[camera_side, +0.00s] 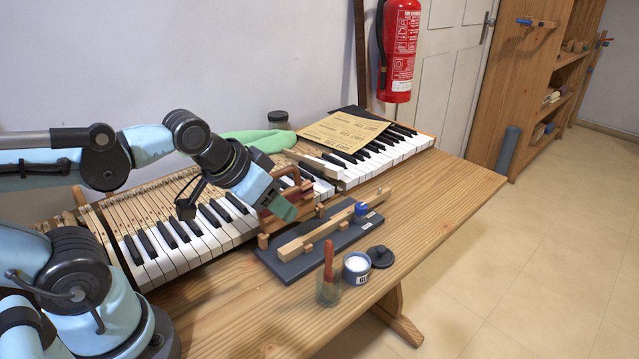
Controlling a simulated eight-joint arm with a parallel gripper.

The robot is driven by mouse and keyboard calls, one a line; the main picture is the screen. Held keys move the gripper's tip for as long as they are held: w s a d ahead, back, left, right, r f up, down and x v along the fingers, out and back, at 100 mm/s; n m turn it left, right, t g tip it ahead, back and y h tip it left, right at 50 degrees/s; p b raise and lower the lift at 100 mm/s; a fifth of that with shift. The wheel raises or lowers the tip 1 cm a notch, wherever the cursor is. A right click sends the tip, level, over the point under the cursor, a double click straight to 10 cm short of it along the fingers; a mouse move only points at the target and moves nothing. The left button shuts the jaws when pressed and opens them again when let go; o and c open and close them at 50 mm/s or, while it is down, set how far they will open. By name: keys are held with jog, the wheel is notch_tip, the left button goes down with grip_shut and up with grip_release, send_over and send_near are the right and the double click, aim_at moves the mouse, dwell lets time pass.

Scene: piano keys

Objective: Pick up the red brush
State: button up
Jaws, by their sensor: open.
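The red brush (328,262) stands upright in a small clear glass jar (328,292) near the front edge of the table. Its red handle points up, and its lower end is in the jar. My gripper (281,206) is up and to the left of the brush, over the keyboard and close to a wooden frame. It is open and apart from the brush. The gap between its fingers is hard to see from this side.
A white-filled pot (356,268) stands just right of the jar, with a dark lid (380,256) beyond it. A dark board (300,262) carrying a wooden bar (330,225) lies behind. Piano keys (150,250) fill the left. The table's right side (440,205) is clear.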

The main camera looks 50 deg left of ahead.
notch_tip(320, 180, up, 5)
jog(key=g, duration=0.6)
send_over(328, 243)
jog(key=shift+a+r, duration=0.15)
jog(key=shift+a, duration=0.3)
jog(key=shift+d+r+g, duration=0.15)
jog(key=shift+d+g, duration=0.35)
jog(key=shift+g, duration=0.1)
notch_tip(328, 243, down, 7)
jog(key=shift+r, duration=0.15)
jog(key=shift+w+a+f, duration=0.1)
jog(key=shift+f, duration=1.25)
jog(key=shift+w+f, duration=0.1)
jog(key=shift+f, duration=1.2)
grip_shut()
